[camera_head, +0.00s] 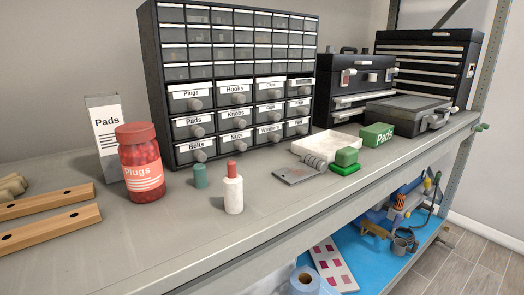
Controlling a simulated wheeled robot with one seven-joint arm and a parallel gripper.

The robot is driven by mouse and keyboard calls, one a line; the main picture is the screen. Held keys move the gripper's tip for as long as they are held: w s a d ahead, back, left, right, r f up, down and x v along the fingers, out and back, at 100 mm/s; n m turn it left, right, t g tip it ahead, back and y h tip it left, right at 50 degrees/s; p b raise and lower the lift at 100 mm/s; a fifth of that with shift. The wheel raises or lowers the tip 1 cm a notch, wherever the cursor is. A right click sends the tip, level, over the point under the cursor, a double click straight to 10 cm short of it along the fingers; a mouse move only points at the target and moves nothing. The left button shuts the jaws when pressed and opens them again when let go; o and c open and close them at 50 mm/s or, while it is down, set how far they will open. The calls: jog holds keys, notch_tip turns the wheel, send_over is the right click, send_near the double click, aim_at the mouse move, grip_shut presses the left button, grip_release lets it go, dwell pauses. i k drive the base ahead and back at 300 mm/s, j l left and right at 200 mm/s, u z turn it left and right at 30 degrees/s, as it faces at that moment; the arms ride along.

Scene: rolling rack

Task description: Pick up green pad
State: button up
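Two small green blocks that look like pads are near the front edge of the grey shelf, right of centre. The upper green pad (346,156) is rounded and sits just behind or on a flatter, brighter green pad (344,169); I cannot tell which. A green box labelled "Pads" (377,135) stands behind them to the right. A tall grey box also labelled "Pads" (106,135) stands at the left. My gripper is not in view.
A shallow white tray (325,146), a grey ridged part (314,161) and a grey plate (297,174) lie close left of the pads. A white bottle with red cap (233,190), green cylinder (201,176) and red jar (140,165) stand further left. A drawer cabinet (238,70) rises behind.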

aim_at(346, 158)
jog(key=l+u, duration=0.1)
jog(key=u, duration=0.35)
jog(key=i+l+u, duration=0.15)
jog(key=l+u, duration=0.15)
jog(key=l, duration=0.25)
jog(key=l+u, duration=0.35)
jog(key=l, duration=0.2)
jog(key=i, duration=0.05)
